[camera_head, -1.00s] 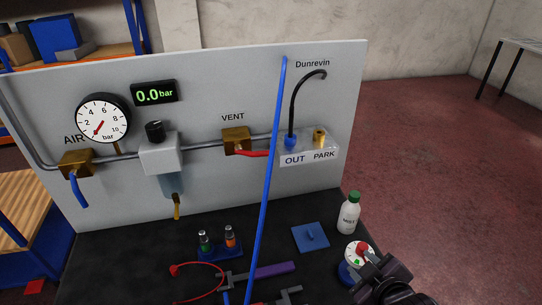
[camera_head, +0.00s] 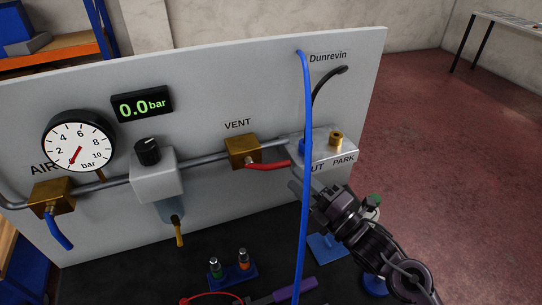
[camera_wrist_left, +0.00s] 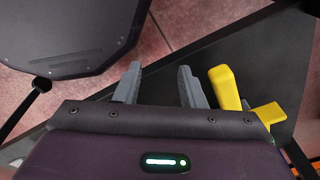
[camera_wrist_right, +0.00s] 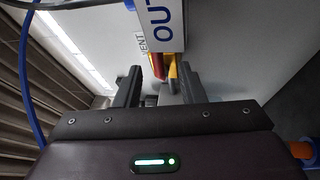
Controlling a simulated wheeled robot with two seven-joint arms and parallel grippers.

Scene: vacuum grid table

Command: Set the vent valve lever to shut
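The vent valve (camera_head: 243,151) is a brass block on the grey pipe under the VENT label. Its red lever (camera_head: 268,166) points right, roughly along the pipe and slightly down. My right gripper (camera_head: 305,184) is open, just right of and below the lever's tip, in front of the OUT/PARK block. In the right wrist view the red lever (camera_wrist_right: 171,72) shows ahead between the open fingers (camera_wrist_right: 160,88), which appear not to touch it. My left gripper (camera_wrist_left: 158,84) is open and empty in its wrist view, and out of the head view.
A blue hose (camera_head: 305,220) hangs in front of the panel, close to my right gripper. The OUT/PARK block (camera_head: 345,151) sits right of the valve. The gauge (camera_head: 78,141) and regulator (camera_head: 154,172) are at left. Yellow parts (camera_wrist_left: 228,88) lie beside my left gripper.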

